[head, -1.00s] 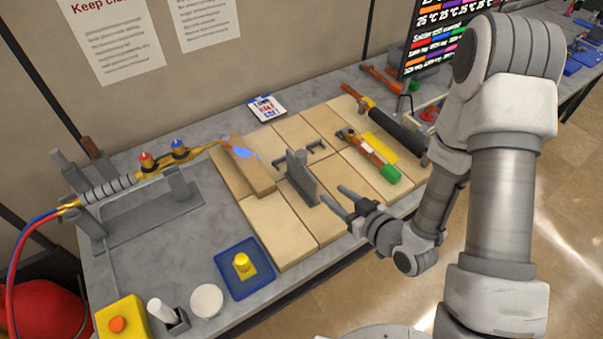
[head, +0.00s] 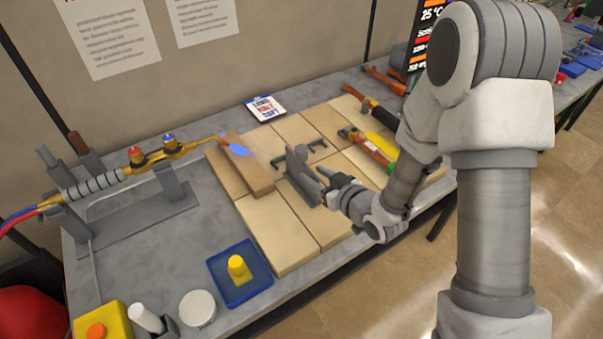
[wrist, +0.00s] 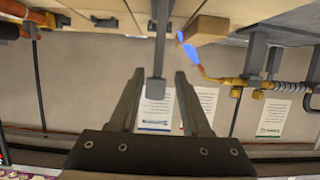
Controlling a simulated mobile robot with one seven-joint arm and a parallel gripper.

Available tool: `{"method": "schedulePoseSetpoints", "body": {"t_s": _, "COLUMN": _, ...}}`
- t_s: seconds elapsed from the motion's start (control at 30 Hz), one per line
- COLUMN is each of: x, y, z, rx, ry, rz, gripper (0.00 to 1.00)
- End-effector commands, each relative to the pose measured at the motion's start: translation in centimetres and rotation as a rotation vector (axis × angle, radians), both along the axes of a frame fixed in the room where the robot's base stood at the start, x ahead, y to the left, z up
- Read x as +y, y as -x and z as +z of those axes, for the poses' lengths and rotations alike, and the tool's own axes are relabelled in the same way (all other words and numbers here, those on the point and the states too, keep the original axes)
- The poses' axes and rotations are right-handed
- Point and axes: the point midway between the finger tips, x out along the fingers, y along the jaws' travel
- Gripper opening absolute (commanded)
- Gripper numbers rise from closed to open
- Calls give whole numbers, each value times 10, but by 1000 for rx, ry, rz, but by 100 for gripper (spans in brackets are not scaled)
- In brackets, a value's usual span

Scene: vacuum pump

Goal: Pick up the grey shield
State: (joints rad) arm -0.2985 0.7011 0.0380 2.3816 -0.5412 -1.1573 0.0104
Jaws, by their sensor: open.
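The grey shield (head: 301,183) is a thin plate standing upright on the tan bricks in the head view. In the wrist view the shield (wrist: 157,62) shows nearly edge-on, as a narrow grey strip with a small block at its lower end. My gripper (head: 326,180) is at its right side in the head view. In the wrist view my gripper (wrist: 160,76) is open, with one finger on each side of the strip and gaps to both. Part of the shield is hidden behind the fingers in the head view.
A torch (head: 150,160) on a grey stand has a blue flame near a raised brick (head: 243,166). A blue tray (head: 228,283) with a yellow piece is at the front. A green-ended tool (head: 375,152) lies right of the shield, partly behind my arm.

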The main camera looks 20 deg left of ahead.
Motion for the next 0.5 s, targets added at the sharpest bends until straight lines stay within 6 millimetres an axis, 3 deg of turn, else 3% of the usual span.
{"method": "schedulePoseSetpoints", "body": {"t_s": 0.5, "x": 34, "y": -33, "z": -15, "rx": 1, "ry": 1, "rz": 1, "gripper": 48}}
